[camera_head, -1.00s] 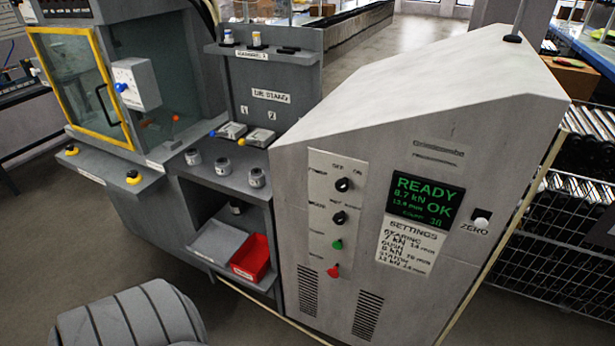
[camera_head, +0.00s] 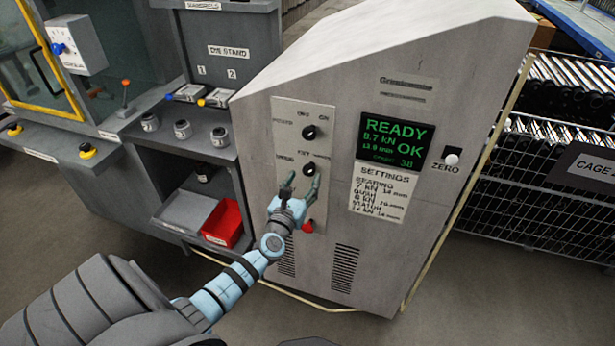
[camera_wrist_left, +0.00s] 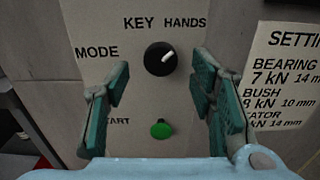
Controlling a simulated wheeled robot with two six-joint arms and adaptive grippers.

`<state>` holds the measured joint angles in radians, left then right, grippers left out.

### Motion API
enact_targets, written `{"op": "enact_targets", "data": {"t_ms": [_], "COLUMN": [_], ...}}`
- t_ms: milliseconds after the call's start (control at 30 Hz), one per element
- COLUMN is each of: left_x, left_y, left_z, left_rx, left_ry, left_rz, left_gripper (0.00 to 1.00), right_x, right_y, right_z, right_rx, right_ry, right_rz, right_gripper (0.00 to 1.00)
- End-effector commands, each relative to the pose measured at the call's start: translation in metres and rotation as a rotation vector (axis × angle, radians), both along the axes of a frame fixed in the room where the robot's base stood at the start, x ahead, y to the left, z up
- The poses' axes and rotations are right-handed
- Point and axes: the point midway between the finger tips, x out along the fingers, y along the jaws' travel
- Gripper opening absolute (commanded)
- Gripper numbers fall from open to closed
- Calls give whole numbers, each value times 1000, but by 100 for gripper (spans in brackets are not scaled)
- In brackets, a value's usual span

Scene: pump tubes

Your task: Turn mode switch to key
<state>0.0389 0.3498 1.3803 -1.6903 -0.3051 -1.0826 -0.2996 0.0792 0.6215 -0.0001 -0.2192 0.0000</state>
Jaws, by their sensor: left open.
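The mode switch is a round black knob (camera_head: 309,169) on the pale control panel of the grey cabinet. It also shows in the left wrist view (camera_wrist_left: 159,59), with a white pointer tilted up and right, toward the word HANDS. The word KEY stands above it to the left. My left gripper (camera_head: 301,183) is open and empty in front of the panel. In the left wrist view its green fingers (camera_wrist_left: 160,92) stand either side of the knob and a little below it, apart from it. My right gripper is not in view.
A green START button (camera_wrist_left: 161,129) sits below the knob, and a red button (camera_head: 308,226) lower still. The power knob (camera_head: 309,132) is above. A screen (camera_head: 393,143) reading READY and a settings label (camera_head: 383,191) are to the right. A red bin (camera_head: 223,223) stands on the left shelf.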

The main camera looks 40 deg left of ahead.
Motion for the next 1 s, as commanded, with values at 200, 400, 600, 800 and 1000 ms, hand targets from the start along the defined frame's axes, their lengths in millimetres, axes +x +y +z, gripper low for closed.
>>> {"op": "enact_targets", "data": {"t_ms": [200,400,600,800,1000], "left_x": [30,33,33,33,33], "left_y": [10,11,11,11,11], "left_z": [-3,-1,-1,-2,-2], "left_rx": [-2,-3,-3,-3,-15], "left_ry": [0,1,1,1,-2], "left_rz": [-1,-1,-1,-1,-1], "left_gripper": [50,50,33,3,3], "right_x": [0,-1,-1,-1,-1], "right_y": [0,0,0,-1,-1], "right_z": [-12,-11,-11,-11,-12], "right_rx": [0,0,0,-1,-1], "right_ry": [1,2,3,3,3], "right_rz": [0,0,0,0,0], "right_gripper": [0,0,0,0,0]}}
